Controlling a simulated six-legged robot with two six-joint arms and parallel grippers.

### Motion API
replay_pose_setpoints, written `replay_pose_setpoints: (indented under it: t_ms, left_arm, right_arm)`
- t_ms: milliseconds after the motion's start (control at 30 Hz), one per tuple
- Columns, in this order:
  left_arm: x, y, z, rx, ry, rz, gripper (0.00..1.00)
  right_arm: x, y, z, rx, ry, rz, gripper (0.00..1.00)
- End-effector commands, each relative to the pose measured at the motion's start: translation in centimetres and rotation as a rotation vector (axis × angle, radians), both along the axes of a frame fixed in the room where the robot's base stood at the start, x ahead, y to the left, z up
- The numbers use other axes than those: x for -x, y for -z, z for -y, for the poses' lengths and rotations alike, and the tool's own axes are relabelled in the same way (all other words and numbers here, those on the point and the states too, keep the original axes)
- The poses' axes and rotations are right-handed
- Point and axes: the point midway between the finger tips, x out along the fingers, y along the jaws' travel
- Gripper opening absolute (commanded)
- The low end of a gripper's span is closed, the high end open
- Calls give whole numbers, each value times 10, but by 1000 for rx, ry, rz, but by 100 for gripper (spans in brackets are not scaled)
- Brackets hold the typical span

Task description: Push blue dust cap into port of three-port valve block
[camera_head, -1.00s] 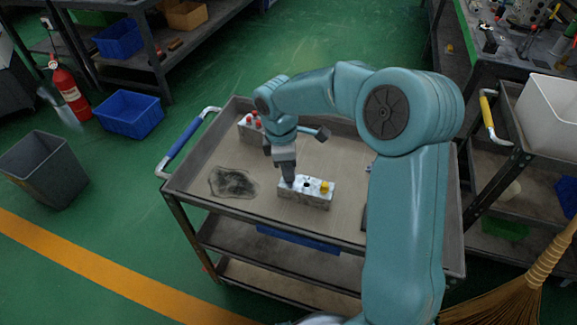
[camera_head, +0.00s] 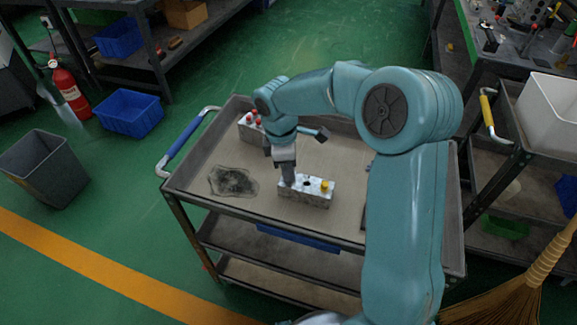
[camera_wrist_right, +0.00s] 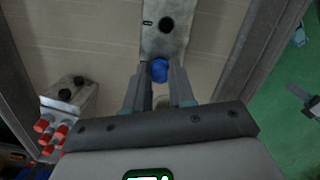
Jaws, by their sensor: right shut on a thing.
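The three-port valve block (camera_head: 304,196) is a grey metal block on the cart top. A yellow cap (camera_head: 325,184) sits at its right end and a dark open port (camera_head: 306,184) shows in the middle. My right gripper (camera_head: 288,181) points down at the block's left end. In the right wrist view my right gripper (camera_wrist_right: 160,76) is shut on the blue dust cap (camera_wrist_right: 159,70), at the near end of the valve block (camera_wrist_right: 165,40). The fingers hide the port there, so I cannot tell how deep the cap sits. My left gripper is out of view.
A second block with red caps (camera_head: 250,127) stands at the back left of the cart (camera_head: 300,141). A dark stain (camera_head: 232,181) lies left of the valve block. The cart top around the block is mostly clear.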

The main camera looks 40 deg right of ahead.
Motion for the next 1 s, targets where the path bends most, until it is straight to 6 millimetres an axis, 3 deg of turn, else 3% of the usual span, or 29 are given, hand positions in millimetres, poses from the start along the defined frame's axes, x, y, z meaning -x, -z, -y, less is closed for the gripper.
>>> replay_pose_setpoints:
  t_ms: [1000]
  left_arm:
    - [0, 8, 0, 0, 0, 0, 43]
  right_arm:
    - [0, 13, 0, 0, 0, 0, 2]
